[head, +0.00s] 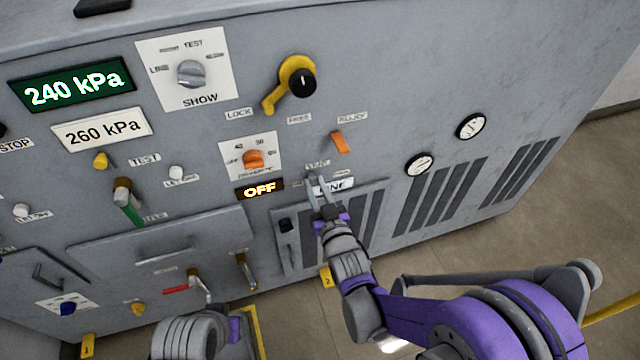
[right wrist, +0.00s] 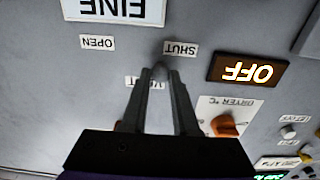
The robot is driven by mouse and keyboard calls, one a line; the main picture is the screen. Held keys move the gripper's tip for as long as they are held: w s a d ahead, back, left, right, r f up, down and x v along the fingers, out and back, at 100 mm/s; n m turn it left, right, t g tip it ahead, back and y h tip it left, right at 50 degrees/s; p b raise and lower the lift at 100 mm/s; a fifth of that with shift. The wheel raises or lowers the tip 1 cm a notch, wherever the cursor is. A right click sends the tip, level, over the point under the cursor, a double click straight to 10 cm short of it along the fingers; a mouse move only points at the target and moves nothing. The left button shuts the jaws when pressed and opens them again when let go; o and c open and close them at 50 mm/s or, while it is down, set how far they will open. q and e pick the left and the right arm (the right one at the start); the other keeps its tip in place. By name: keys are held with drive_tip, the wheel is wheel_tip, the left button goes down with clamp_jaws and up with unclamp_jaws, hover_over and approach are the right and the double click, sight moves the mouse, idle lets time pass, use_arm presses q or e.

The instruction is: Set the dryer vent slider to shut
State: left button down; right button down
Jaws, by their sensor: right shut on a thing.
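The dryer vent slider (right wrist: 160,67) is on the grey panel, mostly hidden between my fingertips. My right gripper (head: 318,181) is shut on it; the gripper also shows in the right wrist view (right wrist: 160,76), where the picture is upside down. The fingertips are close beside the SHUT label (right wrist: 180,48) and well apart from the OPEN label (right wrist: 97,42). The VENT label (right wrist: 133,82) is partly covered by a finger. I cannot tell whether the slider is right at the end of its travel. My left gripper's fingers are not in view.
The orange dryer dial (head: 253,158) and a lit OFF display (head: 260,190) are left of my gripper. A FINE display (head: 334,186) is just right. The orange relief lever (head: 339,142) is above. Vent grilles and two gauges (head: 419,164) lie further right.

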drive_tip(key=shift+s+a, duration=0.1)
drive_tip(key=shift+a, duration=0.05)
drive_tip(key=c, duration=0.7)
unclamp_jaws()
drive_tip(key=shift+a, duration=0.1)
drive_tip(key=shift+o, duration=0.2)
drive_tip(key=v, duration=1.1)
